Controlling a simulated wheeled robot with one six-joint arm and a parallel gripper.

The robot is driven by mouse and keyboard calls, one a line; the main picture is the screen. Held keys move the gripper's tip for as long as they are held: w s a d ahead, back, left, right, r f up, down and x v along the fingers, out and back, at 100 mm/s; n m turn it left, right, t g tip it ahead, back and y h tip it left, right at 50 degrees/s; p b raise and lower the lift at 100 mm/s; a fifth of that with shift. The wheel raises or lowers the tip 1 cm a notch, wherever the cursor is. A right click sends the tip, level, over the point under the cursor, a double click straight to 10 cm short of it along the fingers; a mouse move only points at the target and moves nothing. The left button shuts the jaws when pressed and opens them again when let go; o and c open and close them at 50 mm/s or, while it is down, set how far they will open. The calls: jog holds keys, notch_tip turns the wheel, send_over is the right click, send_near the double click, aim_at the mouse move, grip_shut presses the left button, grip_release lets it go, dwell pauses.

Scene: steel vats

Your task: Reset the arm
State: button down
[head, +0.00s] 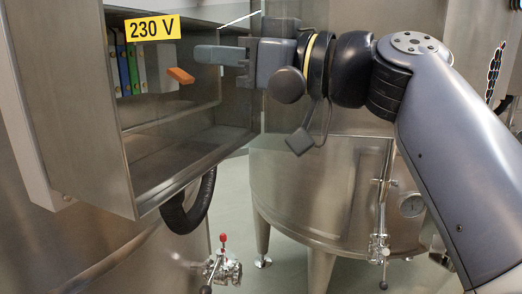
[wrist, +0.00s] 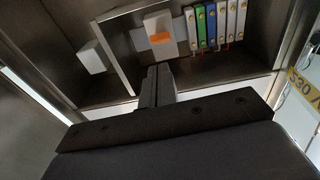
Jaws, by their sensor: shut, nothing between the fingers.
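My gripper (head: 200,54) is shut and empty. It points left, at the open front of a steel cabinet (head: 80,95), beside the yellow 230 V label. In the head view an orange lever (head: 181,75) shows just below and left of the fingertips. I cannot tell from this view how far apart they are. In the wrist view the shut fingers (wrist: 158,84) point up towards the cabinet's inside. There the orange lever (wrist: 160,37) sits on a pale switch block (wrist: 157,22), with a visible gap to the fingers.
Several coloured modules (wrist: 211,25) stand in a row beside the switch. A white box (wrist: 91,57) is past a divider. The 230 V label (head: 152,27) is on the cabinet's top edge. Steel vats (head: 320,190), a red-handled valve (head: 223,240) and a black hose (head: 190,208) are below.

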jog(key=shift+s+d+r+g+h+p, duration=0.25)
jog(key=shift+s+d+r+h+p, duration=0.25)
jog(key=shift+p, duration=1.05)
jog(key=shift+s+d+r+g+h+p, duration=0.25)
jog(key=shift+d+r+p, duration=0.3)
jog(key=shift+p, duration=1)
jog(key=shift+s+d+r+g+h+p, duration=0.25)
jog(key=shift+d+r+h+p, duration=0.3)
jog(key=shift+p, duration=1)
jog(key=shift+d+f, duration=0.1)
jog(key=shift+f, duration=0.05)
jog(key=shift+t+y, duration=0.25)
jog(key=shift+y, duration=0.35)
jog(key=a+b, duration=0.1)
jog(key=w+a+f+b, duration=0.1)
jog(key=a+f+b, duration=0.1)
jog(key=b, duration=0.1)
jog(key=shift+w+a, duration=0.2)
jog(key=shift+w, duration=0.15)
jog(key=b, duration=0.2)
jog(key=shift+w+f+y+b, duration=0.1)
jog(key=shift+f+y+b, duration=0.2)
jog(key=shift+b, duration=0.05)
